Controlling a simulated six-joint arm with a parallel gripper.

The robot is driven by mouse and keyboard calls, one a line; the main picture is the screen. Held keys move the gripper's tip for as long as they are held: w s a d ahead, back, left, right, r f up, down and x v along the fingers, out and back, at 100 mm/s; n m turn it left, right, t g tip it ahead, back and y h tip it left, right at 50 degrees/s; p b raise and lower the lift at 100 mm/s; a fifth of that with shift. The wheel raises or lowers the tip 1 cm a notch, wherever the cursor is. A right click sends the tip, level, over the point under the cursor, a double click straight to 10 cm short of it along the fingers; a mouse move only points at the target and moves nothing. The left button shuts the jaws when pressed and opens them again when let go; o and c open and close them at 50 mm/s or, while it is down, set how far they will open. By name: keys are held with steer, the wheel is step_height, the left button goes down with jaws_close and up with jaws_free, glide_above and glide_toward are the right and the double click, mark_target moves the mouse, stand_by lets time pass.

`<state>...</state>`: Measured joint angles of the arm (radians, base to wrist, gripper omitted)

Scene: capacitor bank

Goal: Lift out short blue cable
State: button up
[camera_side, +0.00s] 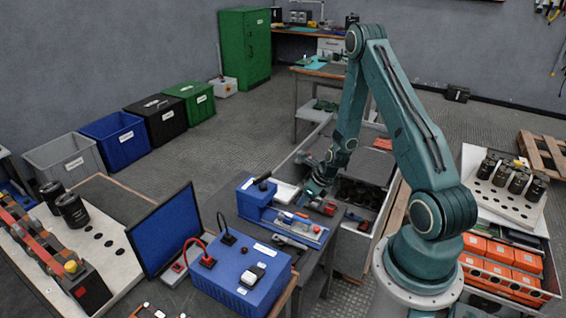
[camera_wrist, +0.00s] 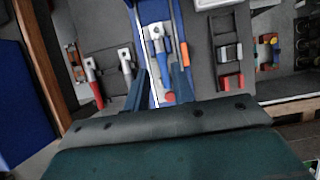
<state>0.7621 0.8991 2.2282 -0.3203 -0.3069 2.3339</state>
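In the wrist view, a short blue cable (camera_wrist: 164,62) with a silver lug at its far end lies along a narrow blue-and-white fixture (camera_wrist: 145,12). A red round piece shows at its near end. My gripper (camera_wrist: 160,72) is open, with one dark finger on each side of the cable in this view. I cannot tell how far the fingers are above it, and no contact shows. In the side view, my gripper (camera_side: 314,191) points down beside the blue fixture (camera_side: 258,199) on the dark bench; the cable is too small there to make out surely.
A black holder with red parts (camera_wrist: 229,55) is on the right. In the side view, a blue box with red and black leads (camera_side: 240,272) stands in front, beside a dark blue panel (camera_side: 165,232).

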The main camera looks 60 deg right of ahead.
mark_target(302, 219)
steer(key=shift+f, duration=4.25)
jaws_close()
steer(key=shift+r, duration=0.2)
steer(key=shift+r, duration=3.3)
